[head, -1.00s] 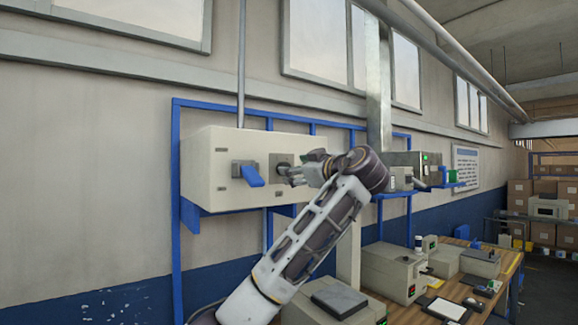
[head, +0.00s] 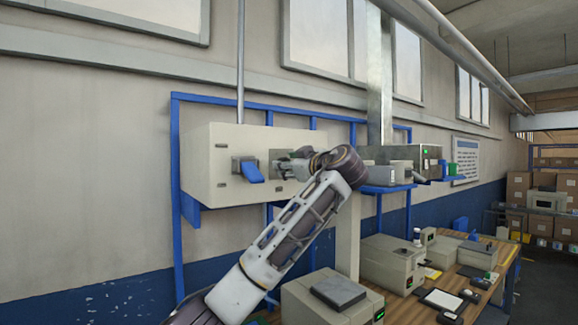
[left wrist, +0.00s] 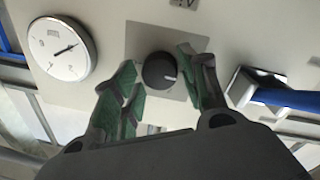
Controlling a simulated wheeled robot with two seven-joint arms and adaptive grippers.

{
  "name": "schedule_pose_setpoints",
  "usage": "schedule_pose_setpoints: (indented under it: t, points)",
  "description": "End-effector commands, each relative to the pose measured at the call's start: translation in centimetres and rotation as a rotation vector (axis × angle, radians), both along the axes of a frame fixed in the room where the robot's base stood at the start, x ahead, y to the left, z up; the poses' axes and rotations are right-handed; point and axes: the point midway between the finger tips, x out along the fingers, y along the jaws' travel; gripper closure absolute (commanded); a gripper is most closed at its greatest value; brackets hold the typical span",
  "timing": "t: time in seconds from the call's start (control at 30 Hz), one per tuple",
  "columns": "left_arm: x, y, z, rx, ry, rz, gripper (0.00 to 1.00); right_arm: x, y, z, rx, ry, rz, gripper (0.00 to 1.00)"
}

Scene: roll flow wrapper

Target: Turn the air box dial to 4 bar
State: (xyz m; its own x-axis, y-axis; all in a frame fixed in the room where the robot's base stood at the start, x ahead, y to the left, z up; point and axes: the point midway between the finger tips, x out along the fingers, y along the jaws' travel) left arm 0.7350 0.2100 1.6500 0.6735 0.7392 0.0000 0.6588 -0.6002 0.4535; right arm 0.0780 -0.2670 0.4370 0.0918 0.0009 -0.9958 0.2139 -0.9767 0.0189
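The air box (head: 225,195) is a cream wall cabinet in the head view. Its round dark dial (left wrist: 158,72) sits on a grey square plate in the left wrist view, with a pale mark at its right side. My left gripper (left wrist: 160,60) is open, one finger on each side of the dial, with gaps visible; contact cannot be told. In the head view my left gripper (head: 287,165) is at the plate and hides most of the dial. My right gripper is not in view.
A blue lever handle (head: 251,173) sticks out left of the dial in the head view; it also shows at right in the left wrist view (left wrist: 285,97). A blue frame (head: 175,150) surrounds the box. A bench (head: 412,308) with machines stands lower right.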

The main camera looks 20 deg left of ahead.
Motion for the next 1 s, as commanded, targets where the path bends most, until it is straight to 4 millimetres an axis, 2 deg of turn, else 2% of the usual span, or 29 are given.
schedule_pose_setpoints:
  t: [0.03,0.2,0.67,1.0]
  points:
    - [-0.01,-0.01,0.00,0.000,0.000,0.000,0.67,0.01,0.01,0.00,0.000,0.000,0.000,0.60]
    - [-0.01,0.00,0.01,0.000,0.000,0.000,0.89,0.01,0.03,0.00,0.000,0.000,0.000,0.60]
    - [-0.01,-0.03,-0.03,0.033,0.043,0.000,0.90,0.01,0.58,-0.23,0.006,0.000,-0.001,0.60]
    - [0.04,-0.06,-0.05,0.136,0.177,-0.001,0.90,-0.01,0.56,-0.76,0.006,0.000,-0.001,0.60]
